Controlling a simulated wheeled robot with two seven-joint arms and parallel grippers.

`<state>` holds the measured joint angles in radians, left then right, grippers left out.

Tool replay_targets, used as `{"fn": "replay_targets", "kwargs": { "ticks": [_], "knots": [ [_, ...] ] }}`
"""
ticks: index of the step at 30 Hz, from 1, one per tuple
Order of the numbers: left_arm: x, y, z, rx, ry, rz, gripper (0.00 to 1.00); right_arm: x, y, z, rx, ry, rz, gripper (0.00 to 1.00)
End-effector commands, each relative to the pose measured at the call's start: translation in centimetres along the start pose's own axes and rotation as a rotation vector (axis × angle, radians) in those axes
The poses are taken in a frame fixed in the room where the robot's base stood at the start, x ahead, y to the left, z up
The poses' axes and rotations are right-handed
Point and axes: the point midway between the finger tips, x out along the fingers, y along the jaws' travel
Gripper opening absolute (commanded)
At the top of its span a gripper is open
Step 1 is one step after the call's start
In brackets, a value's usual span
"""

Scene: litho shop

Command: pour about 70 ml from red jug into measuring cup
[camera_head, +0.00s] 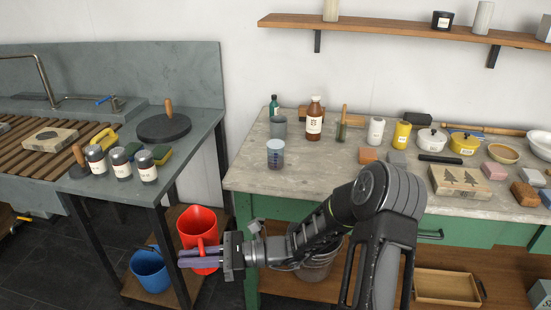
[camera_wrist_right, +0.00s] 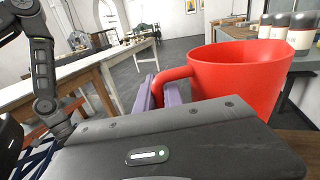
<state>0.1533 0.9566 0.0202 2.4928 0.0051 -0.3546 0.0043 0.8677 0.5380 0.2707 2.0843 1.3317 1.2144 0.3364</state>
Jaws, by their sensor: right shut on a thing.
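The red jug (camera_head: 197,220) is low on the left in the head view, in front of the gap between the sink stand and the workbench. It looks upright, with its open rim up. My right gripper (camera_head: 199,258) is shut on its handle. In the right wrist view the jug (camera_wrist_right: 240,80) fills the right side, and its handle sits between the fingers (camera_wrist_right: 160,95). A clear measuring cup with blue markings (camera_head: 275,154) stands at the workbench's left front. The jug is below and left of it. The jug's contents are hidden. My left gripper is not in view.
The workbench (camera_head: 250,178) has bare room around the cup. Labelled jars (camera_head: 121,165) stand on the sink stand's edge, left of the jug. A blue bucket (camera_head: 149,270) stands low beside the jug.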

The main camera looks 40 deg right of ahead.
Motion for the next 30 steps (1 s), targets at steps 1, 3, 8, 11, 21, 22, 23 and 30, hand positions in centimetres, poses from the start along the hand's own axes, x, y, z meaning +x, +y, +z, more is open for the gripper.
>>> {"fn": "replay_targets", "kwargs": {
  "ticks": [1,3,8,11,21,22,23,30],
  "knots": [
    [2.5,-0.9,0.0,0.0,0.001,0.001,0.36,0.0,-0.9,-1.7,-0.009,-0.001,-0.008,0.0],
    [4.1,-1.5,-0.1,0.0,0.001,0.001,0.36,-0.1,-2.2,-2.2,-0.011,0.0,-0.024,0.0],
    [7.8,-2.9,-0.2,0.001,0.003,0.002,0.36,-0.7,-5.5,-2.7,-0.012,0.001,-0.084,0.0],
    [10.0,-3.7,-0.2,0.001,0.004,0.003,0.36,-1.3,-7.7,-2.5,-0.014,0.004,-0.134,0.0],
    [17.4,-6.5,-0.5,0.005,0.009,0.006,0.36,-5.2,-15.3,3.2,-0.019,0.01,-0.402,0.0],
    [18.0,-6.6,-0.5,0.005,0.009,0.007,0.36,-5.8,-15.9,4.1,-0.02,0.01,-0.432,0.0],
    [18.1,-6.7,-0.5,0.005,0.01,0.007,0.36,-6.3,-16.4,5.0,-0.018,0.012,-0.459,0.0],
    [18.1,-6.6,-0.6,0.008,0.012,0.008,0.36,-10.0,-19.4,9.8,-0.007,0.02,-0.609,0.0]
  ]
}}
